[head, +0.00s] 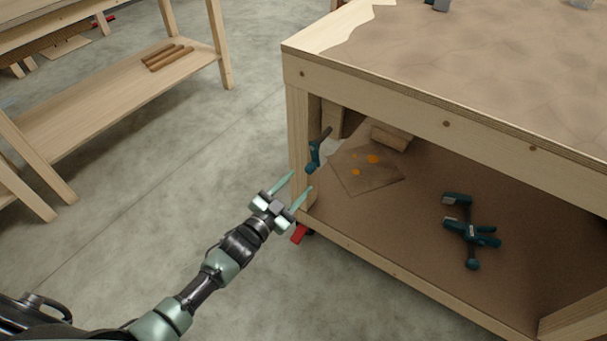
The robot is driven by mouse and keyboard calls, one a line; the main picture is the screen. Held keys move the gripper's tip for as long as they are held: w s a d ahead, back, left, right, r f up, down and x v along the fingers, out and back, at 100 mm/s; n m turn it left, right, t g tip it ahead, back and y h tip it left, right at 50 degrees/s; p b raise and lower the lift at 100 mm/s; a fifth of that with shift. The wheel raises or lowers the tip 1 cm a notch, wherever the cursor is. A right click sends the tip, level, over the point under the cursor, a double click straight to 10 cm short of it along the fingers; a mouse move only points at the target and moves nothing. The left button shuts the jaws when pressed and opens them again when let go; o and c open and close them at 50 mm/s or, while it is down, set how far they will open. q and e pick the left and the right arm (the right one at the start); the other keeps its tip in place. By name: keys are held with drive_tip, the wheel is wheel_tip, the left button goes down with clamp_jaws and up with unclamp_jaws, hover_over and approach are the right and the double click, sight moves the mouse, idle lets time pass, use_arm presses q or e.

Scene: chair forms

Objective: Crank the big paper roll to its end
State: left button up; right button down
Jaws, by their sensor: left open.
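A dark teal crank-like handle (314,157) with a black upper end shows beside the near left leg of the workbench. My left gripper (301,181) is open and empty, its two pale green fingers pointing up and right toward the handle. The fingertips appear just short of the handle and bench leg; I cannot tell the exact gap in depth. Brown paper (480,50) with a ragged left edge covers most of the bench top. I cannot clearly make out a big paper roll. My right gripper is not in view.
The workbench's lower shelf (400,235) holds a stained sheet (352,181), a small brown roll or block (390,137) and teal tools (470,232). A red part (299,233) sits low at the bench leg. A wooden rack (120,97) stands left, with open concrete floor between.

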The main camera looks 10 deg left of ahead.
use_arm(q)
drive_tip(key=shift+s+a, duration=0.1)
drive_tip(key=shift+s, duration=0.2)
